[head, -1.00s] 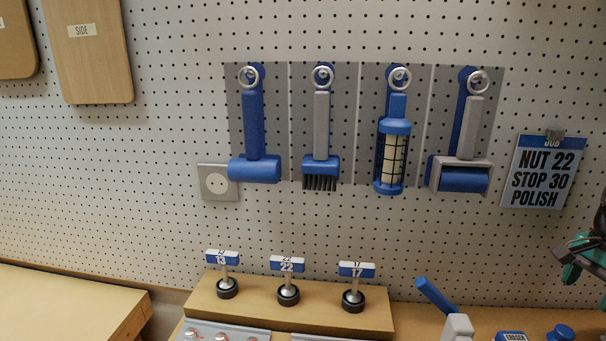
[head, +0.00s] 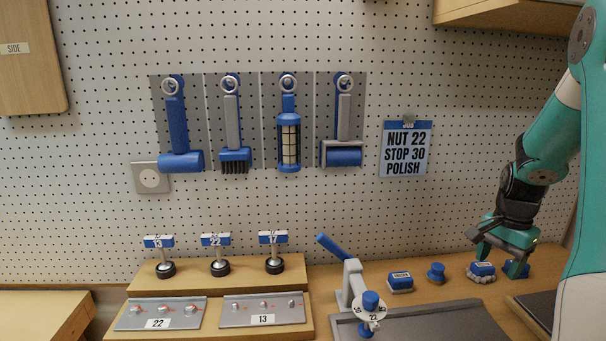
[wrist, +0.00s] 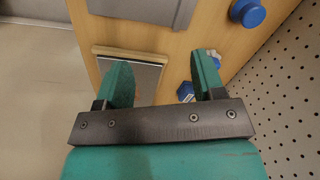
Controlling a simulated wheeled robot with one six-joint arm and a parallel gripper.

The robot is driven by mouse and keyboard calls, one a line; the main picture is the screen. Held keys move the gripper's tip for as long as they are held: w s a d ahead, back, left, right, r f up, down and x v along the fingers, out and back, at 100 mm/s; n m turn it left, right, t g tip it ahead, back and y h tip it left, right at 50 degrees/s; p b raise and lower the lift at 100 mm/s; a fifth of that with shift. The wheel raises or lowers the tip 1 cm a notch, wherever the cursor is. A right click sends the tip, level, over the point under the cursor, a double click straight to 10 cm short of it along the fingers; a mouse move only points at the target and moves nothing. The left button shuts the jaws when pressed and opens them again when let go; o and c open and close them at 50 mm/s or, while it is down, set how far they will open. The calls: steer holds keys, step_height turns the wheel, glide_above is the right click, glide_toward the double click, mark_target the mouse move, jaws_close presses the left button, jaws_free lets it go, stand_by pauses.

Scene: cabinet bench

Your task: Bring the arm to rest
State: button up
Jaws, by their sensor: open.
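My gripper (head: 478,246) is at the right of the head view, above the right part of the bench, with my teal and black arm coming down from the upper right. In the wrist view my gripper (wrist: 160,82) has its two teal fingers wide apart, with nothing between them. Near it in the head view are a blue and grey block (head: 482,271) and another blue block (head: 516,269), partly covered by the gripper. Whether the fingers touch either block cannot be told.
A blue knob (head: 436,272) and a labelled eraser (head: 400,282) stand left of the gripper. Tools hang on the pegboard (head: 90,210). A job card (head: 405,150) reads NUT 22, STOP 30, POLISH. A shelf (head: 510,14) juts out above.

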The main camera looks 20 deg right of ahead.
steer(key=w+a+r+n+y, duration=0.15)
steer(key=a+n, duration=0.25)
steer(key=a, duration=0.4)
steer(key=w+a+r+n+t, duration=0.1)
steer(key=w+a+r+n, duration=0.15)
steer(key=a, duration=0.55)
steer(key=w+a+r+n, duration=0.2)
steer(key=a+r+n, duration=0.15)
steer(key=a, duration=0.35)
steer(key=s+a+r+n+y, duration=0.1)
steer(key=s+a+r+n, duration=0.1)
steer(key=s+a+n, duration=0.5)
steer(key=s+a+r+n+g+y, duration=0.1)
steer(key=s+a+n, duration=0.6)
steer(key=a, duration=0.7)
steer(key=shift+s+r+y, duration=0.25)
steer(key=shift+r+y, duration=0.1)
steer(key=shift+r, duration=0.15)
